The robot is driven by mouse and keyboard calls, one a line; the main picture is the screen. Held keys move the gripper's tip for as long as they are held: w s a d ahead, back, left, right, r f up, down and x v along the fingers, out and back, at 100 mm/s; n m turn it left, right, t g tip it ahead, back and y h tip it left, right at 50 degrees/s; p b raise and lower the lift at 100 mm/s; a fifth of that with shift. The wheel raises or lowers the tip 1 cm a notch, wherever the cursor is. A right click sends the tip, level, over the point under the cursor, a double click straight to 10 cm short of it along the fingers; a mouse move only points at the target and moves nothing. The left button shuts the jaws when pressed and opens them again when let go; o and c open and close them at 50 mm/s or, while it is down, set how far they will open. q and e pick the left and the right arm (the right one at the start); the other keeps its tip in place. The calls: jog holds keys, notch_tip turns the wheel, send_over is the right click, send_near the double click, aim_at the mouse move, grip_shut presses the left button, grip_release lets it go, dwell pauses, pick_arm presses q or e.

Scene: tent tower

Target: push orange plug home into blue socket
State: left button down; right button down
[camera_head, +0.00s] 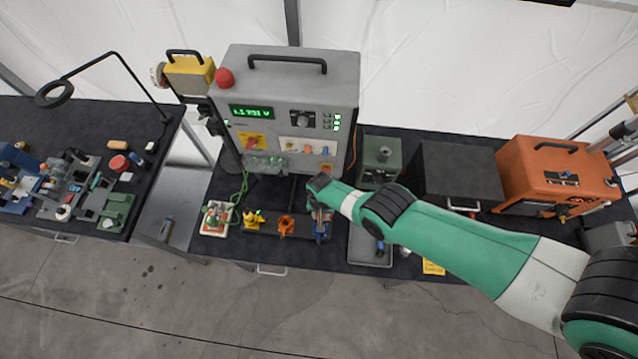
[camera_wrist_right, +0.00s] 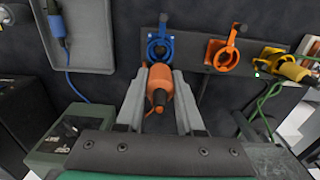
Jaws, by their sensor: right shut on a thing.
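The orange plug (camera_wrist_right: 160,92) is between the two fingers of my right gripper (camera_wrist_right: 161,76), which is shut on it. The blue socket (camera_wrist_right: 158,49), a ring with an open flap, lies just past the plug in the right wrist view, on the same line. A small gap seems to show between plug and socket; I cannot tell whether the plug's tip is inside. My left gripper is not in view.
An orange socket (camera_wrist_right: 223,54) and a yellow one (camera_wrist_right: 284,65) sit beside the blue socket on the same rail. A grey tray (camera_wrist_right: 90,55) holds a blue plug (camera_wrist_right: 58,26) with a cable. A grey control box (camera_head: 290,85) stands behind; a green cable (camera_head: 239,190) hangs left.

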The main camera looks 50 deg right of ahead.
jog(key=shift+f+b, duration=2.75)
jog(key=shift+f, duration=0.15)
jog(key=shift+f, duration=0.1)
jog(key=shift+f+b, duration=0.3)
jog(key=shift+b, duration=0.15)
jog(key=shift+f+b, duration=0.95)
jog(key=shift+c, duration=2.3)
grip_release()
